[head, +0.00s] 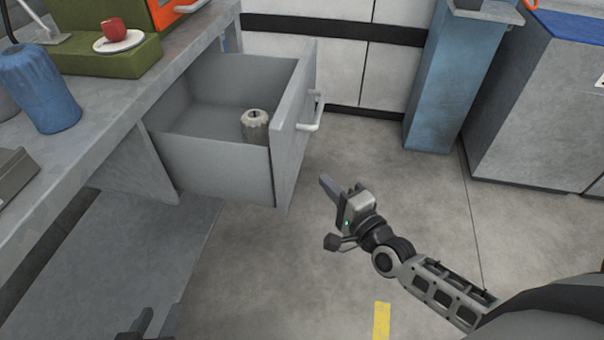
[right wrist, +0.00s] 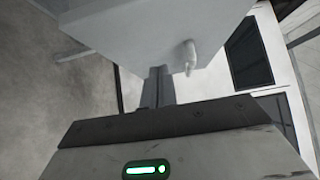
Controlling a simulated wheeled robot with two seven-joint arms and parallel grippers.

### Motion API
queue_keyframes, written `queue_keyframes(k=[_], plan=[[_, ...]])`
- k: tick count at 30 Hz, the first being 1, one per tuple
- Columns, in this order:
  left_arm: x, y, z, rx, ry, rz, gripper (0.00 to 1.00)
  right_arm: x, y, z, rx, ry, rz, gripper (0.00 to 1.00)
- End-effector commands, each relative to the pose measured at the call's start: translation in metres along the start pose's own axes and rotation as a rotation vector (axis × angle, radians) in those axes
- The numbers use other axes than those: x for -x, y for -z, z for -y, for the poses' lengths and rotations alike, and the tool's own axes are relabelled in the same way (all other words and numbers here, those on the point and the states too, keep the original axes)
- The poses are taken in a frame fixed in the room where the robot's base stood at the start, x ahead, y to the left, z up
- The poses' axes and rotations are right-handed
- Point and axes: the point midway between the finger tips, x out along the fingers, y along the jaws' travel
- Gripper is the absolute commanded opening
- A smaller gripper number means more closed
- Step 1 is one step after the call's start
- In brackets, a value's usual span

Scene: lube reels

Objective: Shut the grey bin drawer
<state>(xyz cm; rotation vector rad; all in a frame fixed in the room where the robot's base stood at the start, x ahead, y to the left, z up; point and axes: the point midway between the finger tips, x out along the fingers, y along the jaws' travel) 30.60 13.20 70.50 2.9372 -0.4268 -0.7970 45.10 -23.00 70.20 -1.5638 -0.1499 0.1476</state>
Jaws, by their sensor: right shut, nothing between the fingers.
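The grey bin drawer (head: 215,165) stands pulled out from under the workbench, its inside showing. Its front panel (head: 292,135) faces right and carries a pale bar handle (head: 314,114). A ridged grey-beige part (head: 255,126) stands inside near the front panel. My right gripper (head: 326,184) is shut and empty, in front of the drawer and apart from it in the head view. In the right wrist view the shut fingers (right wrist: 158,78) point toward the drawer front (right wrist: 150,30) and its handle (right wrist: 190,56). My left gripper (head: 138,326) shows only as dark tips at the bottom edge; its opening is unclear.
The grey workbench (head: 100,105) holds a blue cylinder (head: 42,88), a green block (head: 105,58) and a red cup (head: 114,29) on a saucer. A blue pillar (head: 455,80) and grey cabinet (head: 535,110) stand at right. The floor before the drawer is clear.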

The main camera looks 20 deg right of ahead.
Motion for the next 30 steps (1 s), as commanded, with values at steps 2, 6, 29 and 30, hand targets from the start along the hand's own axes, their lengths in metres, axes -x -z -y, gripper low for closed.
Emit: queue_keyframes(k=[2, 6, 29, 30], plan=[[-0.001, -0.002, 0.000, -0.001, 0.000, 0.001, 0.36, -0.019, 0.000, 0.000, 0.000, 0.003, 0.000, 0.00], [0.000, -0.001, 0.000, -0.003, 0.000, 0.002, 0.36, -0.041, -0.010, 0.001, -0.006, 0.001, 0.001, 0.00], [0.001, -0.001, 0.000, -0.002, 0.000, 0.005, 0.36, -0.060, -0.029, 0.000, 0.001, -0.002, -0.002, 0.00], [0.001, -0.001, 0.000, -0.002, 0.000, 0.006, 0.36, -0.060, -0.029, 0.000, 0.001, -0.001, -0.006, 0.00]])
